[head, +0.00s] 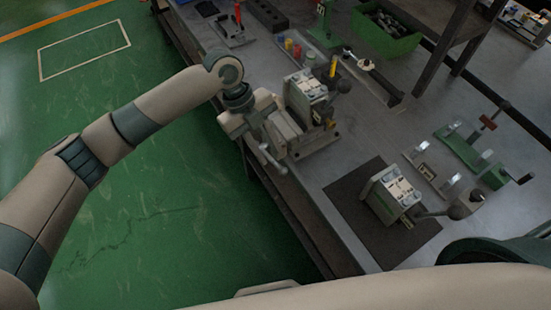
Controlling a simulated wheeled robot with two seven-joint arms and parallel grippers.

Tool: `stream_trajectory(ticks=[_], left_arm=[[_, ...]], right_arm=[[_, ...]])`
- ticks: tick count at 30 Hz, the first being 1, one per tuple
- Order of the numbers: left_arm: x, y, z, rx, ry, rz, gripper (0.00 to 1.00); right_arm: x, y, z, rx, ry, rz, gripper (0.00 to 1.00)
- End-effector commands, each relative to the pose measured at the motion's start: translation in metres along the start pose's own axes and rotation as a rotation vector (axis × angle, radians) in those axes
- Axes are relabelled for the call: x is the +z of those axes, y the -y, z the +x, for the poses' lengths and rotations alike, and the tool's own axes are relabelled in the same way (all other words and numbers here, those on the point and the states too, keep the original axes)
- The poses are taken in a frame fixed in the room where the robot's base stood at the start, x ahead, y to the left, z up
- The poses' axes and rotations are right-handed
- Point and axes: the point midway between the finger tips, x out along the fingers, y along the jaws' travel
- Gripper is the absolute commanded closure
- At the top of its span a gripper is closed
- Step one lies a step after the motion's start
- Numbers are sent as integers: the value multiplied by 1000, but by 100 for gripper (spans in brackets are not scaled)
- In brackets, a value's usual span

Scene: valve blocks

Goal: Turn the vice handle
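A grey bench vice (311,138) stands at the near edge of the metal workbench. A pale valve block (305,92) with a yellow part sits at its jaws. The vice handle (270,158) is a light metal bar at the vice's left end, hanging out past the bench edge. My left gripper (256,122) is over that end, close to the handle. Its fingers blend with the vice, so I cannot tell whether they are open or touch the handle. My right arm crosses the bottom of the view, and its gripper is out of view.
A second valve block (389,193) with a lever lies on a dark mat (350,205). A green fixture (463,152) stands at the right, a green bin (384,36) at the back. Small coloured parts and tools lie behind the vice. Green floor is clear at left.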

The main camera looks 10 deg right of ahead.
Motion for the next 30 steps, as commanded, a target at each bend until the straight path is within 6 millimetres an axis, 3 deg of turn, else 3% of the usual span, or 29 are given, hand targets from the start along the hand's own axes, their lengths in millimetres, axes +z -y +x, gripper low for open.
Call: stream_trajectory(ticks=[10, 23, 24, 27, 30], left_arm=[[-1, 0, 48, 1, -1, 0, 71], [0, 0, 58, 0, 1, 0, 71], [0, 0, 58, 0, 1, 0, 74], [0, 0, 58, 0, 0, 0, 98], [0, 0, 57, 0, 0, 0, 100]], right_arm=[[-2, 2, -17, -2, 0, 1, 69], [-2, 4, -18, -4, -1, 2, 69], [-2, 4, -18, -4, -1, 2, 69], [-2, 4, -18, -4, -1, 2, 69], [-2, 3, -18, -4, -1, 2, 69]])
